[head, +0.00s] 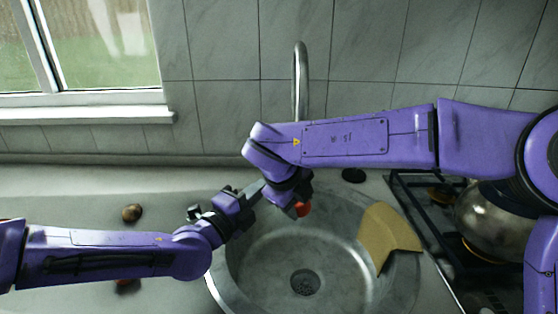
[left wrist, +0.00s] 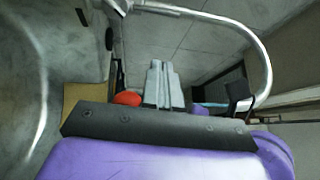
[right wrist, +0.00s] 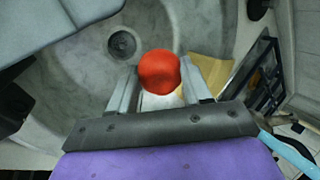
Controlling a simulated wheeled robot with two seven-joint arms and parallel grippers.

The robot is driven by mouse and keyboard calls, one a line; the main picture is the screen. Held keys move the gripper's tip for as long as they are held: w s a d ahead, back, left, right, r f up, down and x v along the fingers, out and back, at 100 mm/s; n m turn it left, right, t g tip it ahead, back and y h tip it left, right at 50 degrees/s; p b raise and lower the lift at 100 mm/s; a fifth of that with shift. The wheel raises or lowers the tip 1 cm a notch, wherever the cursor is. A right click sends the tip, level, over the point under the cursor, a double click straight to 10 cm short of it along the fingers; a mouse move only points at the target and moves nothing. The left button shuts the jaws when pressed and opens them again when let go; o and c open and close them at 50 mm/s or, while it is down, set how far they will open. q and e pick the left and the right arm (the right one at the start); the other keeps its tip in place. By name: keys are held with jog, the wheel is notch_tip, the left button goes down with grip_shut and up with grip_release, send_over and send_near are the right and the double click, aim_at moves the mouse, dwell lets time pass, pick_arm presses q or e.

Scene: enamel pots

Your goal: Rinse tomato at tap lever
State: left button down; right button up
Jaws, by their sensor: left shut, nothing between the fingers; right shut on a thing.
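The red tomato (head: 302,209) is held over the sink (head: 258,262), mostly hidden by my right arm in the head view. My right gripper (right wrist: 160,82) is shut on the tomato (right wrist: 159,71), which sits between the fingertips. The tomato also shows beside my left fingers in the left wrist view (left wrist: 127,99). My left gripper (head: 260,188) is shut and empty, close to the right gripper over the sink's back left rim. The curved tap (head: 300,75) rises behind my right arm, and its spout arches in the left wrist view (left wrist: 240,38). I cannot make out the lever.
A metal kettle (head: 495,222) stands on the stove (head: 420,205) at right. A brown round item (head: 132,212) lies on the left counter. The drain (head: 305,282) is uncovered. My two arms nearly meet.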

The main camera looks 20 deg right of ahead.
jog(key=shift+d, duration=0.1)
pick_arm(q)
jog(key=x, duration=0.4)
jog(key=w+a+x, duration=0.1)
jog(key=x, duration=0.3)
jog(key=w+x, duration=0.1)
jog(key=x, duration=0.3)
jog(key=shift+w+a, duration=0.2)
jog(key=shift+a, duration=0.05)
jog(key=shift+d, duration=0.1)
jog(key=shift+w+d+r+g+y, duration=0.1)
jog(key=shift+w+r+g+y, duration=0.1)
jog(key=shift+w, duration=0.1)
jog(key=shift+w+d+r+g+y, duration=0.1)
jog(key=shift+w+d+y, duration=0.05)
jog(key=shift+w+y, duration=0.1)
jog(key=shift+r, duration=0.2)
pick_arm(e)
jog(key=shift+s+a+r, duration=0.1)
jog(key=shift+a, duration=0.15)
pick_arm(q)
jog(key=shift+d+r, duration=0.1)
